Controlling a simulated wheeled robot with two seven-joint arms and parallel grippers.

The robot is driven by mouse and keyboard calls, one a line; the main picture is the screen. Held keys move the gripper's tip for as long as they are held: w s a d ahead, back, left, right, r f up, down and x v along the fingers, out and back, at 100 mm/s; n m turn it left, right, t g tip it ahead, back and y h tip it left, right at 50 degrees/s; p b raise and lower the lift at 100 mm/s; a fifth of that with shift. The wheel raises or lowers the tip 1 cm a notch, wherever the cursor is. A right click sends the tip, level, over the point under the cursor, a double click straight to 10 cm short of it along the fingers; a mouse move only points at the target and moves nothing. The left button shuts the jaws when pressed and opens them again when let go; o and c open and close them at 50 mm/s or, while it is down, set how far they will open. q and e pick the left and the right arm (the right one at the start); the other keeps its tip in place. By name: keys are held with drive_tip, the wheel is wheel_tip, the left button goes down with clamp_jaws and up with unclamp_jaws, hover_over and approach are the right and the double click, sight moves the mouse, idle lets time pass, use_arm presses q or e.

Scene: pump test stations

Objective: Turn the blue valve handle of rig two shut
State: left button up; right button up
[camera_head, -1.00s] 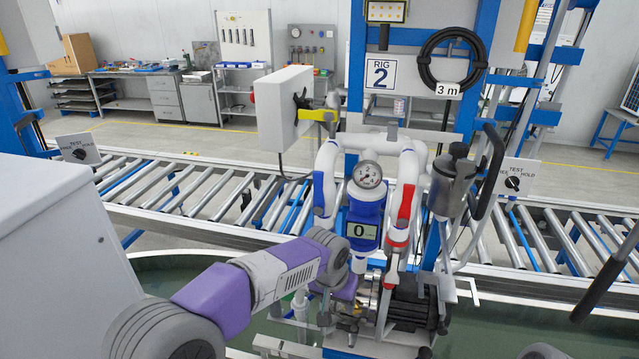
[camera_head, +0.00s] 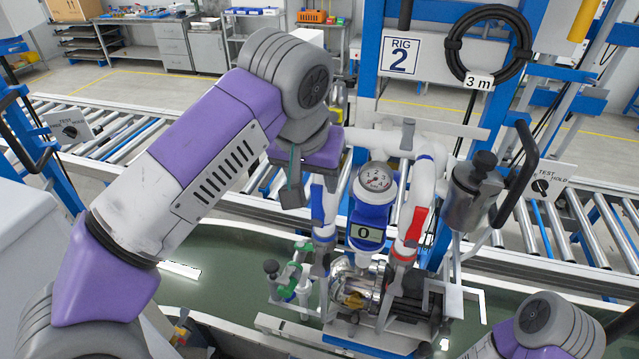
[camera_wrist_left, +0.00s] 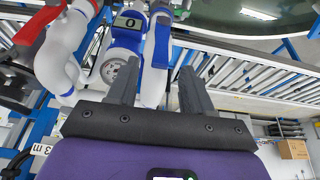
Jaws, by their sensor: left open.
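The blue valve handle (camera_head: 317,203) lies along the upright left pipe of rig two, left of the gauge (camera_head: 376,179). In the left wrist view the blue handle (camera_wrist_left: 161,44) appears between my left gripper's two fingers, beyond their tips. My left gripper (camera_head: 292,190) is open and empty, pointing down just left of the handle; it also shows in the left wrist view (camera_wrist_left: 158,68). No contact with the handle shows. A purple part of my right arm shows at the bottom right, but its gripper does not.
A red handle (camera_head: 417,223) lies along the right pipe. The blue gauge body with its display (camera_head: 367,232) stands between the pipes. Green-handled fittings (camera_head: 291,276) sit low at the left. A metal canister (camera_head: 470,195) stands right. A roller conveyor (camera_head: 555,225) runs behind.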

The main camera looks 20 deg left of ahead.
sight(316, 191)
use_arm(q)
drive_tip(key=x, duration=0.4)
drive_tip(key=shift+s+b, duration=0.25)
drive_tip(key=shift+b, duration=0.15)
drive_tip(key=shift+w+f, duration=0.35)
drive_tip(key=shift+f, duration=0.05)
drive_tip(key=shift+s, duration=0.1)
clamp_jaws()
